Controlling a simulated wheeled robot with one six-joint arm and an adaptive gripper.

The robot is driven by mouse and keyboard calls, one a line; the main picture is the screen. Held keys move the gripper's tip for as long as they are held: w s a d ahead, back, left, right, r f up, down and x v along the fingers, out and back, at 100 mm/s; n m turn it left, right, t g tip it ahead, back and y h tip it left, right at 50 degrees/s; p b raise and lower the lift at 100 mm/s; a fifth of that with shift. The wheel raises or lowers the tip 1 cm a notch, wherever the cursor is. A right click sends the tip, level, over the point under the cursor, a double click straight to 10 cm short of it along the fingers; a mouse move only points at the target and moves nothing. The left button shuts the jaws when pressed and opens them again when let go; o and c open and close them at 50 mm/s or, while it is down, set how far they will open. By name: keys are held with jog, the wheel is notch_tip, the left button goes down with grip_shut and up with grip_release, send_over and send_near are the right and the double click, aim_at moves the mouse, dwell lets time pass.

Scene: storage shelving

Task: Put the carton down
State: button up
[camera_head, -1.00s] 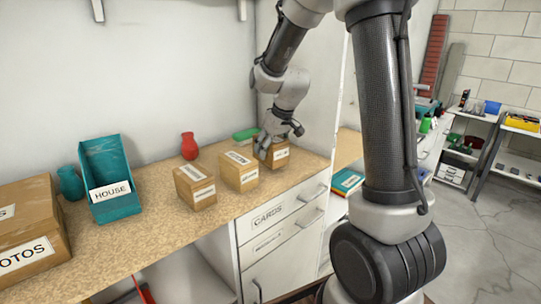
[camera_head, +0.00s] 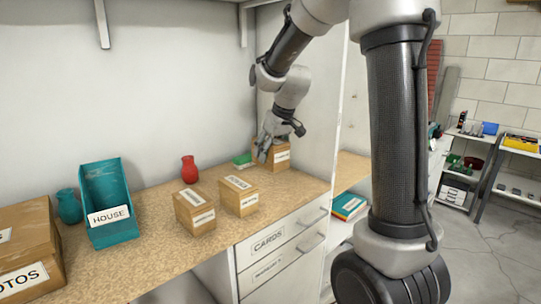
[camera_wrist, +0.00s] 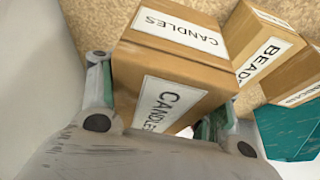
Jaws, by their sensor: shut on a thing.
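The carton is a brown box labelled CANDLES (camera_wrist: 160,85). It fills the middle of the wrist view, and its small shape shows at the right end of the worktop in the head view (camera_head: 281,156). My gripper (camera_head: 268,150) is shut on the carton from above, with a finger on each side (camera_wrist: 155,110). The carton sits by the side wall, behind and right of a carton labelled BEADS (camera_head: 238,195), which is also in the wrist view (camera_wrist: 262,42). Whether its underside touches the worktop cannot be told.
Another small carton (camera_head: 194,211) stands left of the BEADS carton. A red vase (camera_head: 190,168) and a green item (camera_head: 242,160) stand behind. A teal HOUSE bin (camera_head: 110,232) and a large PHOTOS box (camera_head: 25,255) are at the left. The worktop (camera_head: 160,255) is clear in front.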

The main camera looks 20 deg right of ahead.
jog(key=shift+r, duration=0.15)
jog(key=shift+f+n, duration=0.2)
jog(key=shift+n, duration=0.1)
notch_tip(320, 180, down, 10)
jog(key=shift+r, duration=0.2)
jog(key=shift+f, duration=0.1)
jog(key=o, duration=1.1)
